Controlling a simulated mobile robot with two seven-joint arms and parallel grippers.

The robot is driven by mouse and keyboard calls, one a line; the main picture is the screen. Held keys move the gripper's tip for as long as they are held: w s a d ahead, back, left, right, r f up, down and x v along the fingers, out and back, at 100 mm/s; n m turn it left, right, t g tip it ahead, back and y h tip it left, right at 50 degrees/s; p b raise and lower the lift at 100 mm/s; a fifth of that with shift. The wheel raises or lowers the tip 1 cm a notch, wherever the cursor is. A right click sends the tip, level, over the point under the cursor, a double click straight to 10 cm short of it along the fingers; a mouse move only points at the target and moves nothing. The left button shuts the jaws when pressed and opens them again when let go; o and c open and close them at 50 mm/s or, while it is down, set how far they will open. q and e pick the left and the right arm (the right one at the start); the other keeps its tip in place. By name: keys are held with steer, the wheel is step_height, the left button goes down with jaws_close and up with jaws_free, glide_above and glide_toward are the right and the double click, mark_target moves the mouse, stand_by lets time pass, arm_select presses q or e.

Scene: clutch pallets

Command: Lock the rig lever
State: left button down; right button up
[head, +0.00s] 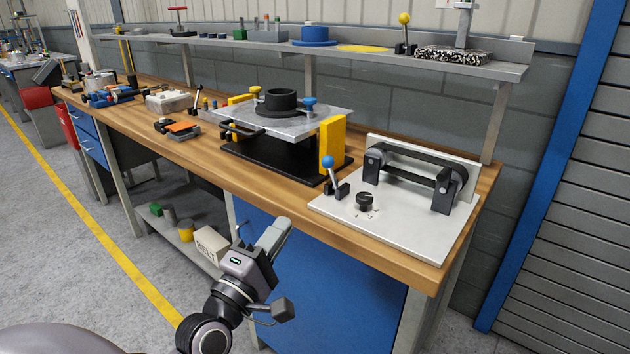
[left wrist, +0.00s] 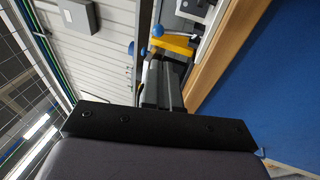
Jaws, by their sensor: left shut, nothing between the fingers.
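The rig is a white plate (head: 395,222) at the right end of the wooden bench, with a black belt-and-roller frame (head: 412,170) on it. Its lever has a blue ball (head: 328,161) on a grey rod, set in a black bracket at the plate's left edge. The rod leans slightly to the left. A blue ball also shows in the left wrist view (left wrist: 157,31), just beyond the fingers. My left gripper (head: 282,224) is shut and empty, in front of the bench edge, below and left of the lever and apart from it. My right gripper is not in view.
A black knob (head: 364,201) sits on the rig plate. Left of the rig stands a fixture with a yellow block (head: 332,144) and a metal plate (head: 282,119). A shelf (head: 440,62) runs above the bench. A blue cabinet front (head: 345,285) lies below.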

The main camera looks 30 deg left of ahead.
arm_select(q)
steer(key=shift+r, duration=0.15)
steer(key=p, duration=0.2)
glide_toward(324, 166)
steer(key=x, duration=0.7)
stand_by(0.4)
stand_by(0.4)
